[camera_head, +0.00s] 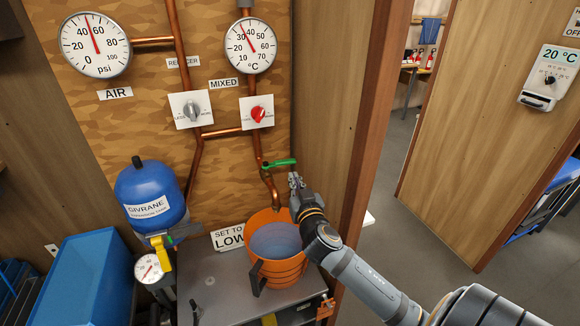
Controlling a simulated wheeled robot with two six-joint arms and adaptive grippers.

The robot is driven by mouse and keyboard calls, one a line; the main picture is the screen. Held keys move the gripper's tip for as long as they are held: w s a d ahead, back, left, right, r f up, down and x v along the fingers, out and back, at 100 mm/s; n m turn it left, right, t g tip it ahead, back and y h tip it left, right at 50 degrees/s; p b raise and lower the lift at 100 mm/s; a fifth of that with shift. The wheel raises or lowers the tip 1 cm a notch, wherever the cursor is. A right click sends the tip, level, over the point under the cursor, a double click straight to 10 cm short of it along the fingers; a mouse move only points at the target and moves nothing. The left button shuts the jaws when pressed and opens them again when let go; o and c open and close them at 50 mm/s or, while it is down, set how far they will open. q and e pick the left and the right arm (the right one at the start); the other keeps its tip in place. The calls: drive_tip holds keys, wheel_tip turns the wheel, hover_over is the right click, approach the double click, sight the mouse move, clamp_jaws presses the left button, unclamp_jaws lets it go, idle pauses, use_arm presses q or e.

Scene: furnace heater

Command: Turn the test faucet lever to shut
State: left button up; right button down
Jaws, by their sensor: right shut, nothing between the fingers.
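The test faucet's green lever (280,162) points right, roughly level, on a copper faucet (268,182) at the lower end of the right-hand pipe. The faucet's spout hangs over an orange bucket (262,270). My right gripper (294,180) is shut and empty, just below and right of the lever's free end. Whether its fingertips touch the lever cannot be told. My right arm reaches in from the lower right and covers the bucket's right side. My left gripper is not in view.
The bucket stands on a grey bench (215,285) beside a "SET TO LOW" sign (229,237). A blue tank (150,195) with a yellow handle (161,252) is at left. A red knob (258,114) sits above the faucet. A wooden door post (372,130) rises to the right.

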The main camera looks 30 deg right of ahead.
sight(288, 162)
drive_tip(key=p+x, duration=0.1)
drive_tip(key=x, duration=0.3)
drive_tip(key=shift+w+r, duration=0.15)
drive_tip(key=shift+w, duration=0.1)
drive_tip(key=shift+w+d+p, duration=0.15)
drive_tip(key=shift+w+p, duration=0.25)
drive_tip(key=shift+w, duration=0.05)
drive_tip(key=shift+w+d+b, duration=0.35)
drive_tip(key=shift+w+b, duration=0.2)
drive_tip(key=shift+b, duration=0.5)
drive_tip(key=shift+r, duration=0.1)
